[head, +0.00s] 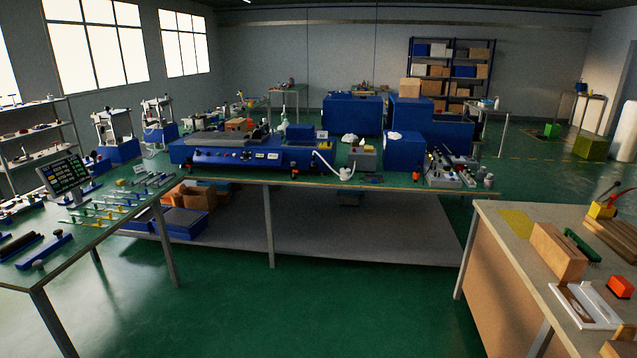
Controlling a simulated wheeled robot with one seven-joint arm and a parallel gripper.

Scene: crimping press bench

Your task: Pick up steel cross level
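I cannot make out the steel cross level with certainty among the many small items on the benches. The left bench (118,232) carries rows of small coloured-handled tools (115,212) and dark and blue bars near its front corner. The middle bench (235,181) carries a long blue machine (240,157) and a crowded group of small metallic items (450,172) at its right end. My gripper is not in view.
Open green floor (300,310) lies between the benches. The right bench (505,245) holds a brown block (558,252), a white tray-like piece (584,307) and an orange-red item (620,287). A small monitor (63,175) stands on the left bench. Shelves (450,70) stand at the back.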

